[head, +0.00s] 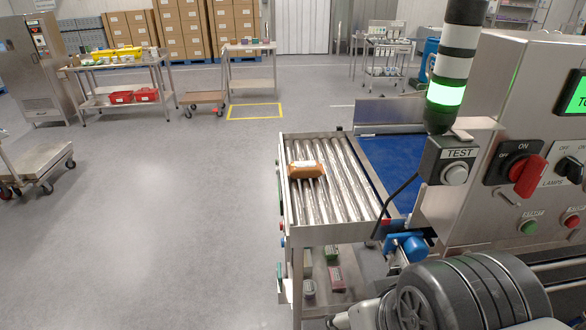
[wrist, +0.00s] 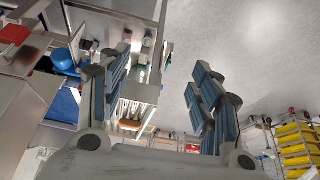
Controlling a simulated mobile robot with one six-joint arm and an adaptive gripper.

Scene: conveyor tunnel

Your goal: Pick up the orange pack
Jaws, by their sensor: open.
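The orange pack (head: 306,169) lies on the far left part of the roller table (head: 336,235) in the head view. It has a pale label on top and nothing touches it. In the wrist view, an orange-brown shape at the end of the rollers looks like the same pack (wrist: 130,124), seen small and far off past the left finger. My gripper (wrist: 162,62) is open and empty in the wrist view, its two blue-grey fingers wide apart. It is well away from the pack. The head view does not show its fingers.
A blue belt (head: 375,167) joins the rollers on the right, beside a metal cabinet (head: 540,120) with switches and a lit green signal tower (head: 446,95). A TEST button box (head: 450,170) overhangs the belt. Small boxes (head: 336,277) lie below the rollers.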

